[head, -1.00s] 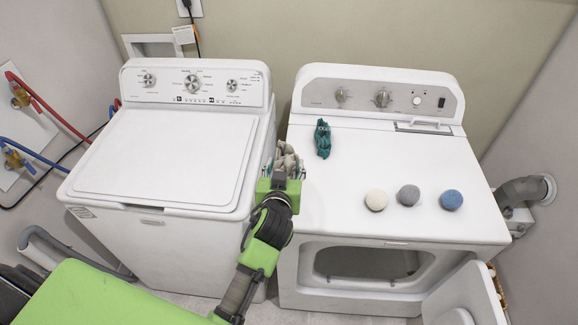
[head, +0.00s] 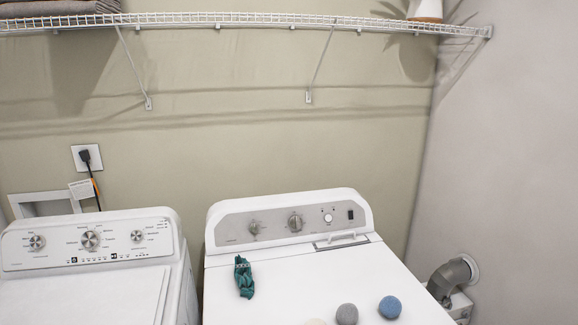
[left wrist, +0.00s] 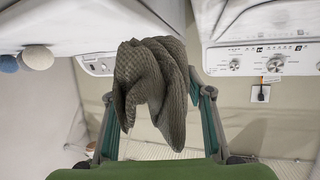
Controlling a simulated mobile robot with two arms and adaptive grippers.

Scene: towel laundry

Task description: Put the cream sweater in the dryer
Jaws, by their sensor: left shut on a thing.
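The dryer (head: 300,280) is the white machine at the right in the head view, with its back panel and the rear of its top showing. Its front and door lie below the frame. My left gripper (left wrist: 157,95) shows only in the left wrist view. It is shut on a bunched grey-brown knit cloth (left wrist: 150,75), whose folds hang between the fingers. I see no clearly cream garment, and cannot tell whether this cloth is the sweater. My right gripper is not in view.
The washer (head: 85,290) stands left of the dryer. A wire shelf (head: 270,20) spans the wall above. A vent pipe (head: 455,276) is at the right.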

